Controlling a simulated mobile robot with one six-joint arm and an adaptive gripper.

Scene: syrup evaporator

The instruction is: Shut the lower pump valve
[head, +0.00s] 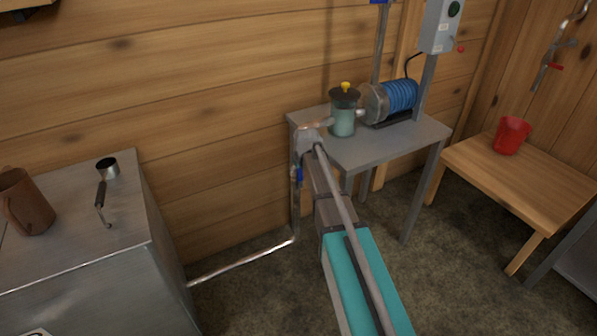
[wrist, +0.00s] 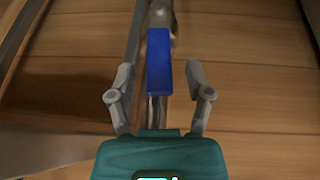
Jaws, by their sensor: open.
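The lower pump valve has a blue handle (head: 299,175), partly seen beside my arm at the left edge of the pump table. In the wrist view the blue handle (wrist: 158,62) lies in line with the metal pipe (wrist: 160,16). My gripper (wrist: 160,75) is open, with one finger on each side of the handle and a visible gap on both sides. How far the handle is from the fingers in depth, I cannot tell. In the head view my arm hides the fingers.
The pump table (head: 385,150) carries the pump with blue motor (head: 400,95) and a teal strainer (head: 342,118). A low pipe (head: 243,263) runs left to a metal cabinet (head: 95,225). A wooden bench (head: 510,180) with a red cup (head: 512,135) stands right.

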